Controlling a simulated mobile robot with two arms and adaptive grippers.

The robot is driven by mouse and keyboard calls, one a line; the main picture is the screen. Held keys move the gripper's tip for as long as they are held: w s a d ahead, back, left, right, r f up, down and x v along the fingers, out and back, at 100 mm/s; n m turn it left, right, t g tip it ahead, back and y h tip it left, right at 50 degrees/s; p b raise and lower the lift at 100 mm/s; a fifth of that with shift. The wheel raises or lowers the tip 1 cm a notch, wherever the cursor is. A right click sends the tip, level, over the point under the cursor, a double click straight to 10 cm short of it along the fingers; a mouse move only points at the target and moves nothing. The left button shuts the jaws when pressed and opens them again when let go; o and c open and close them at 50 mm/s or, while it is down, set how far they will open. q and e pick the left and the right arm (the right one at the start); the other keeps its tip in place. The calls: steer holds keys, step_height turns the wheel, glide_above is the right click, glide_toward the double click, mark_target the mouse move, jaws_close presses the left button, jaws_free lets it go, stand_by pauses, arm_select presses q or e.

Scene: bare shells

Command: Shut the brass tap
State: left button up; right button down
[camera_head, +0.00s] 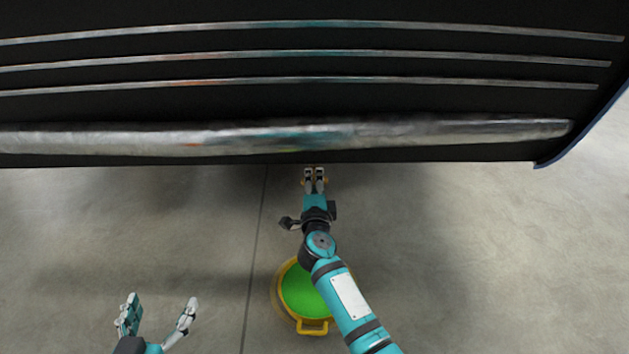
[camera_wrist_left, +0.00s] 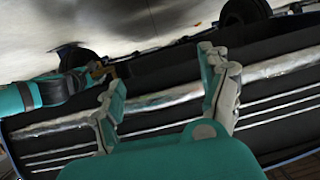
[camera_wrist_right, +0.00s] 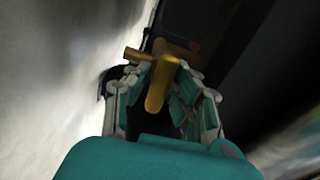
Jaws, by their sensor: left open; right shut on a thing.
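The brass tap (camera_wrist_right: 160,84) is in the right wrist view, under the lower edge of the dark body. One brass arm sticks out to the left and a longer part points toward the camera between my fingers. My right gripper (camera_head: 314,174) is shut on the tap at the body's lower edge. In the head view its fingers mostly hide the tap. The tap shows small in the left wrist view (camera_wrist_left: 98,71). My left gripper (camera_head: 160,303) is open and empty, low on the left, well away from the tap.
A large dark body with a silvery bar (camera_head: 300,137) and thin strips spans the top of the head view. A green-filled tub with a yellow rim (camera_head: 313,327) stands on the concrete floor under my right arm. The floor to either side is clear.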

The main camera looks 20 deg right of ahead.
steer(key=shift+m+p, duration=0.4)
steer(key=shift+p, duration=0.05)
arm_select(q)
steer(key=f, duration=0.1)
steer(key=s+f+g, duration=0.1)
steer(key=s+a+f+g, duration=0.1)
steer(key=shift+f+y, duration=0.2)
steer(key=shift+y, duration=0.1)
arm_select(e)
steer(key=c, duration=1.2)
jaws_free()
steer(key=shift+o, duration=0.2)
steer(key=v, duration=1.2)
